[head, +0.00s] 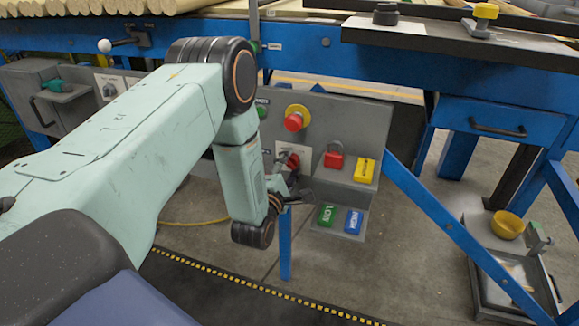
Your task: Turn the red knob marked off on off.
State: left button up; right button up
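The red knob (292,159) sits on a white plate low on the grey control panel (352,112), in the middle of the head view. It is small, and my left arm and gripper partly hide it; its marking is not readable. My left gripper (292,192) is dark, just below and in front of the knob. Its fingers are small and partly hidden by the wrist, so I cannot tell whether they touch the knob or how far apart they are. My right gripper is not in view.
A red mushroom button (294,122) with a yellow collar sits above the knob. A red padlock (334,157) and a yellow block (364,170) are close on the right. Green (327,214) and blue (353,221) blocks lie below. A blue diagonal brace (440,222) stands farther right.

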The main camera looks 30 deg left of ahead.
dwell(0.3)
pick_arm(q)
jog(key=v, duration=1.2)
jog(key=shift+r, duration=0.1)
